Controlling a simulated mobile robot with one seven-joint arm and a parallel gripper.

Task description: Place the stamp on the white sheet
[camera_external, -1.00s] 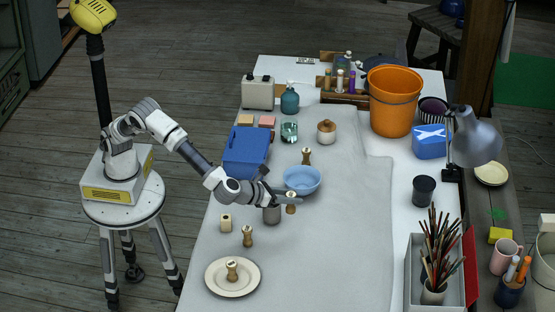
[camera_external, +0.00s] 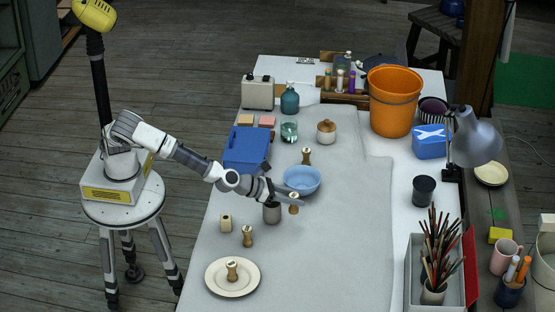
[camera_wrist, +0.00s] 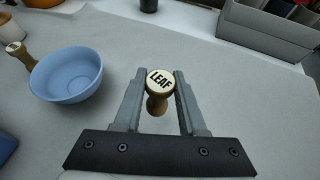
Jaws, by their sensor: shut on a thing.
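A wooden stamp (camera_external: 294,206) with a pale round top is between the fingers of my gripper (camera_external: 291,198), just below the blue bowl in the external view. In the wrist view the stamp's top (camera_wrist: 160,81) reads "LEAF", and my gripper (camera_wrist: 160,74) is shut around it. The stamp looks upright. I cannot tell whether its foot touches the surface. A large pale sheet (camera_external: 345,225) covers much of the table and lies beneath the stamp. Other similar stamps stand near the bowl (camera_external: 306,157), near the front (camera_external: 247,237) and on a plate (camera_external: 232,271).
The blue bowl (camera_external: 302,180) is close to my gripper; it shows at left in the wrist view (camera_wrist: 67,75). The plate (camera_external: 250,284) is at front left. The sheet is clear to the right, up to the brush tray (camera_external: 413,275).

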